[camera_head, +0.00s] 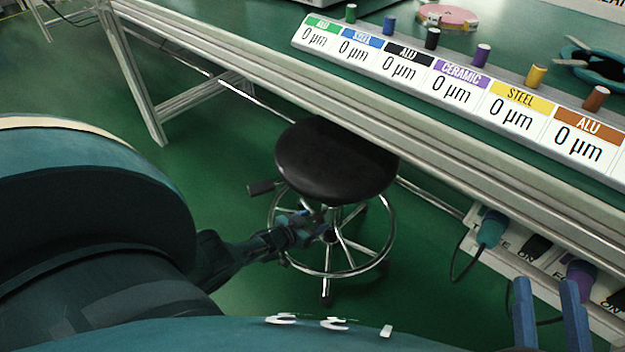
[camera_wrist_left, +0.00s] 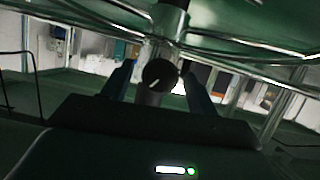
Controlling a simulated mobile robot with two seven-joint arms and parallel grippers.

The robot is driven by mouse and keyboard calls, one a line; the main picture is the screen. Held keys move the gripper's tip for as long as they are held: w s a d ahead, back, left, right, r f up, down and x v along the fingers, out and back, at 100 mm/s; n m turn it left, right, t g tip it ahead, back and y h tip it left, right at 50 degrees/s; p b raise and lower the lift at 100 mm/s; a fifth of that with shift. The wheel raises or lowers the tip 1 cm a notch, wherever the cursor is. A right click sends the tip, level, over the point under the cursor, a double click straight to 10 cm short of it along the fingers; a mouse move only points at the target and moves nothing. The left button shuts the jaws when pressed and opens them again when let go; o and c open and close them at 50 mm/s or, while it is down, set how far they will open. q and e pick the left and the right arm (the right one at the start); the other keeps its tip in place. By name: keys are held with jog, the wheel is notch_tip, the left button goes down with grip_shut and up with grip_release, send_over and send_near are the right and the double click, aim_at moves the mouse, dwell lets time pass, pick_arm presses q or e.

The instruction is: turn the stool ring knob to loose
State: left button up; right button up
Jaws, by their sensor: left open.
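The stool has a round black seat (camera_head: 335,160), a chrome stem and a chrome foot ring (camera_head: 388,255). In the left wrist view, the ring knob (camera_wrist_left: 160,74) is a round dark knob with a white mark slanting toward its lower left. It sits on the stool's stem. My left gripper (camera_head: 310,224) reaches under the seat, inside the foot ring. Its fingers stand apart on either side of the knob in the left wrist view (camera_wrist_left: 160,88); contact cannot be told. My right gripper (camera_head: 550,312) is at the lower right, its blue fingers apart with nothing between them.
A long bench (camera_head: 260,78) runs above and behind the stool, its edge close to the seat. It bears a row of labelled displays (camera_head: 430,82) and small coloured cylinders. A power strip (camera_head: 520,262) with plugs hangs under it at right. Green floor lies open at left.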

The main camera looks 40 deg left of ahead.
pick_arm(q)
jog(key=c, duration=1)
jog(key=shift+m, duration=0.3)
jog(key=shift+d+f+m+y+b, duration=0.15)
jog(key=shift+m+y+b, duration=0.4)
jog(key=shift+m+y, duration=1.4)
pick_arm(e)
jog(key=shift+w+d+r+n+t+y, duration=0.1)
jog(key=shift+w+r+n+t+y, duration=0.15)
jog(key=shift+r, duration=0.2)
jog(key=shift+w+r+n+t+y, duration=0.1)
jog(key=shift+r+n+y, duration=0.05)
jog(key=shift+r+y, duration=0.25)
pick_arm(q)
jog(key=shift+m+h, duration=0.25)
